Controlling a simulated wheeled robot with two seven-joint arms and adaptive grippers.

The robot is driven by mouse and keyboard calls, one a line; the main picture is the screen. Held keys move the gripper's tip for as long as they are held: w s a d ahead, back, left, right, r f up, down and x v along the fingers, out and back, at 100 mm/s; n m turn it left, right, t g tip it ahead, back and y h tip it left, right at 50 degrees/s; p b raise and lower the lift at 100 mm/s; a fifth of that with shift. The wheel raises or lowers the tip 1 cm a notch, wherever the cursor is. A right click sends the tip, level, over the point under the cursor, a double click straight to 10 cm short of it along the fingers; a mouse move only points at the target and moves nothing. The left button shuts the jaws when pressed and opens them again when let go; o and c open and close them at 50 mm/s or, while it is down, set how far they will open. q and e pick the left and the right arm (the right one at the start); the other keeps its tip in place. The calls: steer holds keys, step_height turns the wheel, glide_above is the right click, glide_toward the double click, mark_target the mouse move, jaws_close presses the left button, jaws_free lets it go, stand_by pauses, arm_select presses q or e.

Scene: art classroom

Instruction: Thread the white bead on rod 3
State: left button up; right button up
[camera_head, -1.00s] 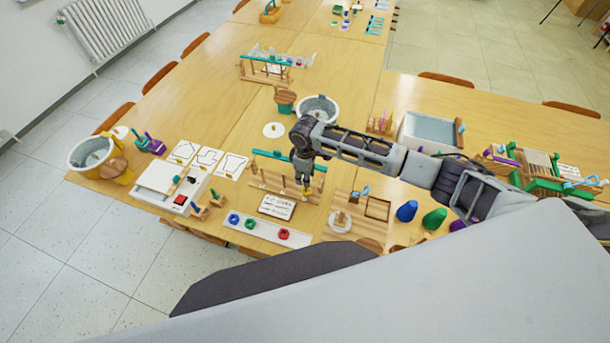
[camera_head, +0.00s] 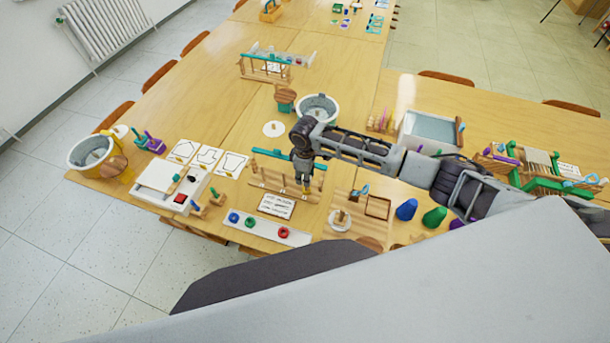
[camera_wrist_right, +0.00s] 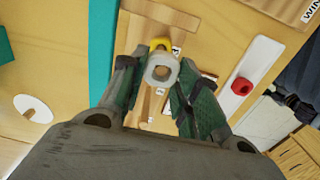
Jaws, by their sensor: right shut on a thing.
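In the right wrist view a white bead (camera_wrist_right: 161,71) with its hole towards the camera sits between the green-padded fingers of my right gripper (camera_wrist_right: 161,85), which is shut on it. A yellow piece (camera_wrist_right: 160,45) shows just beyond the bead. Wooden rods (camera_wrist_right: 146,104) and small number labels lie below; I cannot tell which is rod 3, nor whether the bead is around a rod. In the head view my right gripper (camera_head: 303,184) is over the wooden rod stand (camera_head: 268,183), hiding part of it. The bead is too small to make out there. My left gripper is not in view.
A teal bar (camera_head: 289,160) runs behind the stand. A printed card (camera_head: 275,205) and a white tray (camera_head: 252,228) with blue, green and red rings are in front. A board with a white ring (camera_head: 340,220) stands at right, then blue and green cones (camera_head: 406,210).

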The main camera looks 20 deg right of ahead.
steer(key=o, duration=0.8)
steer(key=shift+r, duration=0.1)
step_height(320, 180, up, 12)
stand_by(0.6)
steer(key=shift+s+f, duration=0.1)
steer(key=shift+f, duration=0.1)
stand_by(1.0)
